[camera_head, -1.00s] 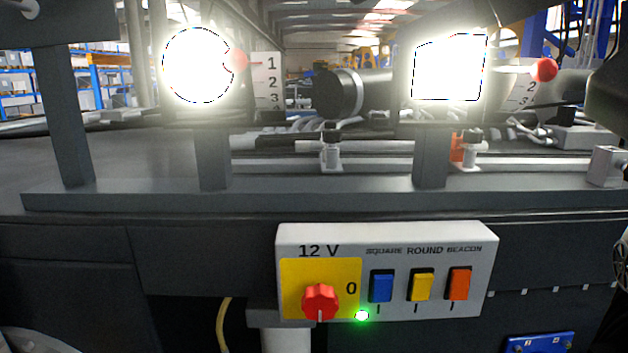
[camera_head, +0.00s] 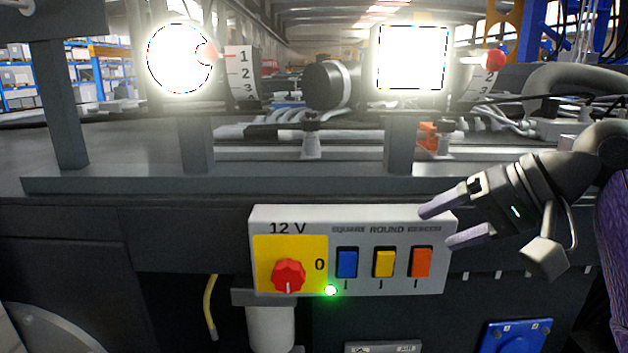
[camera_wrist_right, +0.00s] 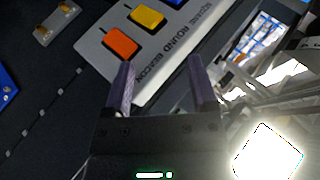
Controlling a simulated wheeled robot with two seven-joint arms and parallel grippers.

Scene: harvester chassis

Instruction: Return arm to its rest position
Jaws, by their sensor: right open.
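My right gripper (camera_head: 447,226) comes in from the right in the head view. Its two purple fingers are apart and empty. They are in front of the right end of the white 12 V control panel (camera_head: 350,218), near the BEACON label and above the orange switch (camera_head: 421,262). In the right wrist view, the open fingers (camera_wrist_right: 160,82) point at the panel (camera_wrist_right: 150,90) edge, with the orange switch (camera_wrist_right: 121,42) just beyond the left finger. Whether a finger touches the panel cannot be told. My left gripper is not in view.
The panel also carries a red knob (camera_head: 288,274), a blue switch (camera_head: 347,262), a yellow switch (camera_head: 384,263) and a lit green lamp (camera_head: 330,290). A round lamp (camera_head: 179,58) and a square lamp (camera_head: 411,57) glow above. A dark chassis ledge (camera_head: 290,185) runs above the panel.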

